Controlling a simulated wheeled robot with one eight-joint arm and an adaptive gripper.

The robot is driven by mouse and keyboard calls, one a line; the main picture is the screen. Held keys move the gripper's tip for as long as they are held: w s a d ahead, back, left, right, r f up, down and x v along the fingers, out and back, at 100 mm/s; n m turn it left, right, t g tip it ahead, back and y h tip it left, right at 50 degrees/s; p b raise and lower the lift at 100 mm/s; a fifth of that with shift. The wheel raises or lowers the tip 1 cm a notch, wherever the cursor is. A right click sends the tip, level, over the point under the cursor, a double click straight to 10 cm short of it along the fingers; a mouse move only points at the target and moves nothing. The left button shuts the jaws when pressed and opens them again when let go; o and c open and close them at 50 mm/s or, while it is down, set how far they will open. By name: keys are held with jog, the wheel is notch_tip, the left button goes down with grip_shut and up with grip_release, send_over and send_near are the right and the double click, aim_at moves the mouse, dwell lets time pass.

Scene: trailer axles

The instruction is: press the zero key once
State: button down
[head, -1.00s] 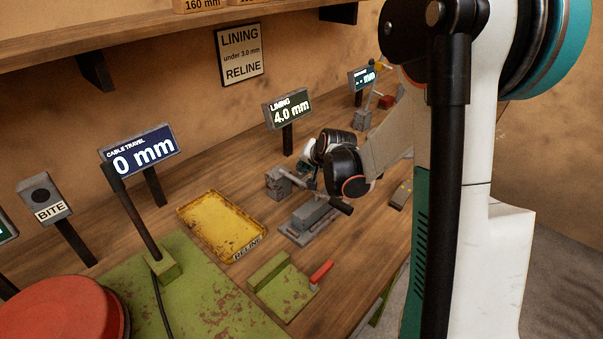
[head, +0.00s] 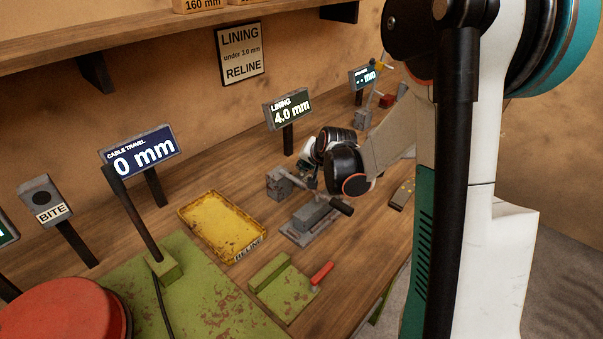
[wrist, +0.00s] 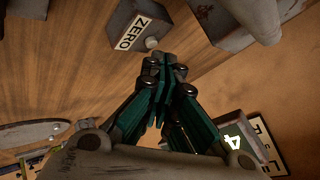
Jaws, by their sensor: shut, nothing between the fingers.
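The zero key is a pale round button (wrist: 152,43) on a grey block (wrist: 140,27) labelled ZERO, seen in the wrist view. The grey block also shows in the head view (head: 279,184), on the bench left of my gripper; its button cannot be made out there. My gripper (wrist: 165,60) is shut and empty. Its fingertips appear just beside the button in the wrist view; I cannot tell whether they touch it. In the head view my wrist partly hides the fingers. The lining display (head: 288,108) behind reads 4.0 mm.
A grey fixture with a black-handled lever (head: 315,218) stands in front of my gripper. A yellow RELINE tray (head: 222,225) lies to the left. A green plate with a red handle (head: 290,285) is nearer. A cable travel display (head: 142,152) reads 0 mm.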

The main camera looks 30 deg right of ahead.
jog(key=shift+r+p, duration=1.45)
jog(key=shift+r, duration=0.9)
